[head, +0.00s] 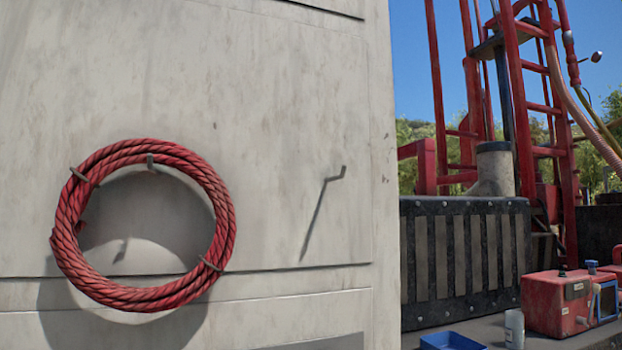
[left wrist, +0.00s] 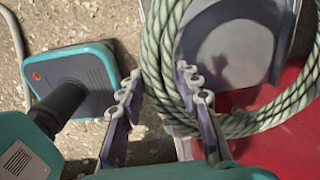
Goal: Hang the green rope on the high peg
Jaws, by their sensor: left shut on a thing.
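A coiled green rope (left wrist: 152,55), pale and twisted, shows in the left wrist view. My left gripper (left wrist: 160,84) is shut on it, with one strand bundle passing between the two fingers. The rest of the coil curves down and to the right, partly hidden by a finger. In the head view a bare bent metal peg (head: 335,178) sticks out of the pale wall, casting a long shadow. Another peg (head: 150,162) to its left carries a coiled red rope (head: 222,205). Neither gripper shows in the head view.
The pale wall (head: 290,90) ends at a vertical edge right of the bare peg. Beyond it are a dark slatted panel (head: 465,260), a red ladder frame (head: 520,100), a blue tray (head: 452,341) and a red box (head: 556,303). The wall around the bare peg is clear.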

